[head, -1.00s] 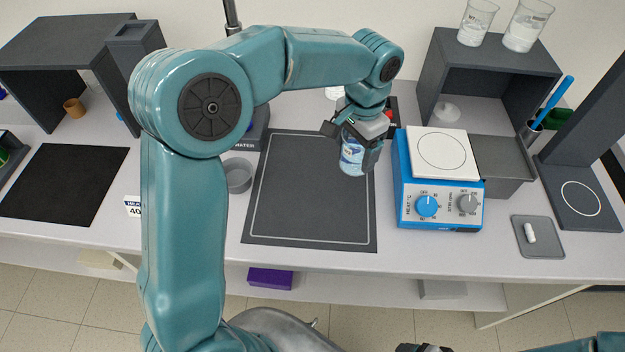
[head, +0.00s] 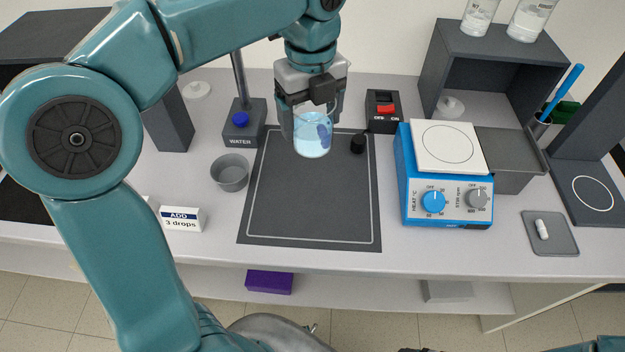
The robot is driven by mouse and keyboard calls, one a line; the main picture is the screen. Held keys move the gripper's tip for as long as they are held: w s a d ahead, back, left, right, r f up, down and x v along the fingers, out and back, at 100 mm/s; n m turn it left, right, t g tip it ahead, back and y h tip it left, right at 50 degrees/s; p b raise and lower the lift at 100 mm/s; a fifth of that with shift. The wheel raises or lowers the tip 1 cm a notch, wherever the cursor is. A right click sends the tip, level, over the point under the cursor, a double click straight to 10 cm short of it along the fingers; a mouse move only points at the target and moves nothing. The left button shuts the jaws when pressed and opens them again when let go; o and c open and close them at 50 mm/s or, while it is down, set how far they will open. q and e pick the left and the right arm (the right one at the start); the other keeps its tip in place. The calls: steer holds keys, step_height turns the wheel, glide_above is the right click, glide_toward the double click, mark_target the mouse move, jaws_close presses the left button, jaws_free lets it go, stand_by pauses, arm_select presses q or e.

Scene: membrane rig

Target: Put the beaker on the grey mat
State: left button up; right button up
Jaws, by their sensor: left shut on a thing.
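The beaker (head: 312,147) is clear glass with pale blue liquid and a darker blue patch on its side. My left gripper (head: 310,108) is shut on it near its upper part and holds it upright.
A small black knob-like thing (head: 358,144) stands at the mat's far right. A blue hotplate (head: 445,205) is right of the mat, a red switch box (head: 383,110) behind. A grey bowl (head: 230,173) and water stand (head: 244,124) are left. The mat's front is clear.

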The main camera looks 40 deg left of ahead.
arm_select(q)
step_height(320, 180, down, 18)
steer(key=shift+s+r+b, duration=0.1)
steer(key=shift+r+b, duration=0.15)
steer(key=shift+b, duration=0.4)
steer(key=shift+f, duration=0.35)
